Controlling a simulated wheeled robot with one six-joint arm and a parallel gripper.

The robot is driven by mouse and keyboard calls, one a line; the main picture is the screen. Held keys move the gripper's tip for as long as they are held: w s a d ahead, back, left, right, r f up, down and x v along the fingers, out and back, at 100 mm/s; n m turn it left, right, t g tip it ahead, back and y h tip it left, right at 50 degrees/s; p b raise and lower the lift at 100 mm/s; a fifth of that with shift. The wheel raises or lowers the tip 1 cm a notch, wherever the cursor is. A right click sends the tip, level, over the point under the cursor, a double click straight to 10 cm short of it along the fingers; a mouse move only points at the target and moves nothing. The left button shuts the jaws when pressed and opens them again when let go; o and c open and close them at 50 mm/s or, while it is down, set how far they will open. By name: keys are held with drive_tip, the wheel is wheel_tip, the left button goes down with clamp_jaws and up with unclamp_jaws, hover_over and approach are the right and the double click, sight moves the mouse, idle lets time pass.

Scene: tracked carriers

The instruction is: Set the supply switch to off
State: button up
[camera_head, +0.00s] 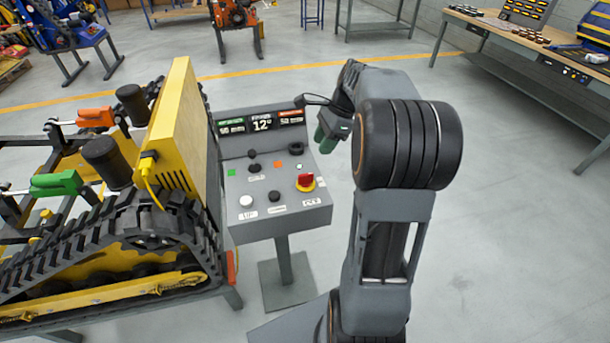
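The grey control console (262,222) stands on a post in the middle of the head view. A red rotary handle on a yellow plate (306,181) sits at the right of its sloped panel; it looks like the supply switch, but its setting is too small to read. My gripper (326,143), with green fingertips, hangs above the panel's upper right edge, up and to the right of the red handle and apart from it. The fingers overlap from this angle, so their gap does not show. I see nothing held in them.
The panel also carries a white button (246,201), a black button (274,196), black knobs and a small display (262,124). A yellow-and-black tracked carrier (120,240) stands close on the left. A workbench (520,50) is at back right.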

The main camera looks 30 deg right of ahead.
sight(306, 174)
drive_tip(key=x, duration=1.2)
drive_tip(key=shift+a+f, duration=0.15)
drive_tip(key=shift+f, duration=0.1)
drive_tip(key=shift+a, duration=0.1)
clamp_jaws()
